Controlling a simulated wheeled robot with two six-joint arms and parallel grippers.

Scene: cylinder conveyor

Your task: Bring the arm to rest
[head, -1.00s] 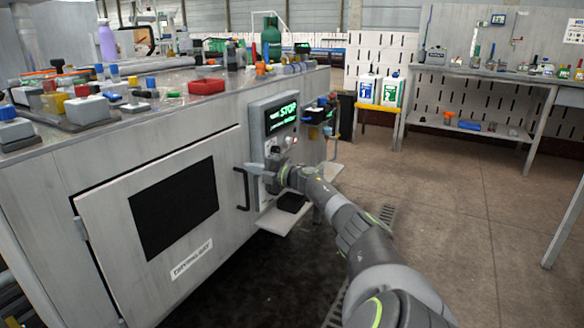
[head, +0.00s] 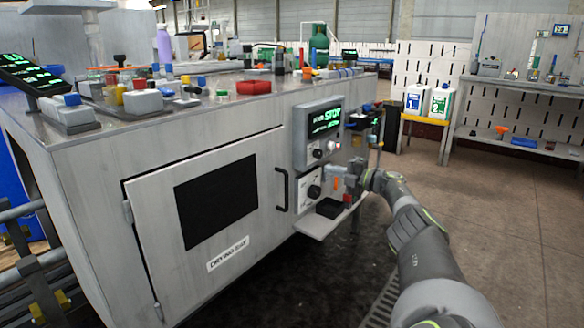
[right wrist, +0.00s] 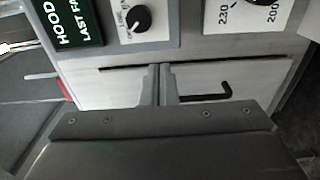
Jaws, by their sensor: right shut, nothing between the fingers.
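My right arm reaches in from the lower right in the head view. Its gripper (head: 338,170) is by the right side of the lower control panel (head: 309,196) on the grey cabinet. In the right wrist view the two fingers (right wrist: 158,84) are together with nothing between them, in front of a pale panel. A black knob (right wrist: 137,18) and a dark display (right wrist: 68,18) lie beyond the fingers. The gripper appears clear of the knobs, but exact depth is hard to tell. My left gripper is not in view.
The cabinet's door (head: 147,231) is shut. A small shelf (head: 312,228) with a black tray (head: 329,208) juts out below the panel, close under the gripper. The cabinet top is crowded with bottles and small parts. Open floor (head: 500,225) lies to the right.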

